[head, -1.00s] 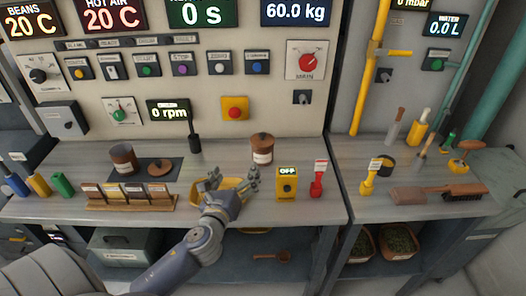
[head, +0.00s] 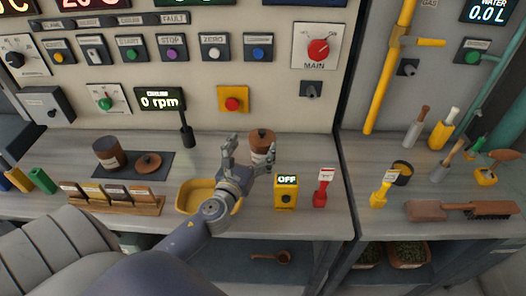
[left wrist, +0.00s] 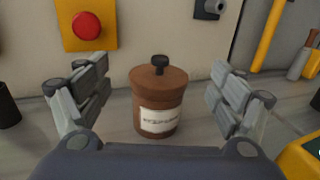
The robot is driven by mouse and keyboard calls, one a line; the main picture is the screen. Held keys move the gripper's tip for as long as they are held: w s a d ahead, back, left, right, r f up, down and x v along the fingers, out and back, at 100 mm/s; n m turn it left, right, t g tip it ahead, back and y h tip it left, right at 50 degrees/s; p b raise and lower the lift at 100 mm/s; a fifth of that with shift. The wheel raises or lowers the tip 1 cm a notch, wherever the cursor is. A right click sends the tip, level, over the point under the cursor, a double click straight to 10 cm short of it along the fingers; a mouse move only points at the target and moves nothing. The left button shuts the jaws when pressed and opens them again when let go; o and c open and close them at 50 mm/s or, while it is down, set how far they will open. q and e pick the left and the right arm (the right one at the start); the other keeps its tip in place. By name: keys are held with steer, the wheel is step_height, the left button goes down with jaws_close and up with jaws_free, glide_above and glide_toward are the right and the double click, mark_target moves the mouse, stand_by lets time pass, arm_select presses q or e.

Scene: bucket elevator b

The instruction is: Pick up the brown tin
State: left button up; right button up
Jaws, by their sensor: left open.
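The brown tin (head: 262,141) has a knobbed lid and a pale label and stands upright on the counter near the back panel. In the left wrist view the tin (left wrist: 159,98) stands in the middle, between and beyond the open fingers. My left gripper (head: 249,152) is open and empty, right in front of the tin, its fingers partly overlapping it in the head view. In the left wrist view the gripper's fingers (left wrist: 154,100) spread to either side with gaps to the tin. My right gripper does not show.
A yellow tray (head: 190,197) lies under my left forearm. A yellow box reading OFF (head: 286,192) and a red tagged tool (head: 322,189) stand to the right. A brown open tin (head: 109,153) stands at left. A red button (head: 233,104) is on the panel behind.

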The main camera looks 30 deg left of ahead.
mark_target(257, 148)
arm_select(q)
step_height(257, 148, down, 4)
steer(key=shift+s+f+b, duration=0.1)
steer(key=shift+s+b, duration=0.05)
steer(key=shift+b, duration=0.65)
steer(key=shift+w+a+r+p, duration=0.1)
steer(key=shift+w+r+p, duration=0.25)
steer(key=shift+w, duration=0.25)
steer(key=shift+w+f, duration=0.1)
steer(key=shift+w, duration=0.25)
steer(key=shift+x, duration=1.1)
steer(key=x, duration=0.3)
steer(key=shift+w+p, duration=0.25)
steer(key=shift+p, duration=0.15)
steer(key=shift+w+a+f, duration=0.1)
steer(key=shift+w, duration=0.1)
steer(key=shift+s, duration=0.1)
steer(key=shift+c, duration=0.6)
steer(key=c, duration=0.9)
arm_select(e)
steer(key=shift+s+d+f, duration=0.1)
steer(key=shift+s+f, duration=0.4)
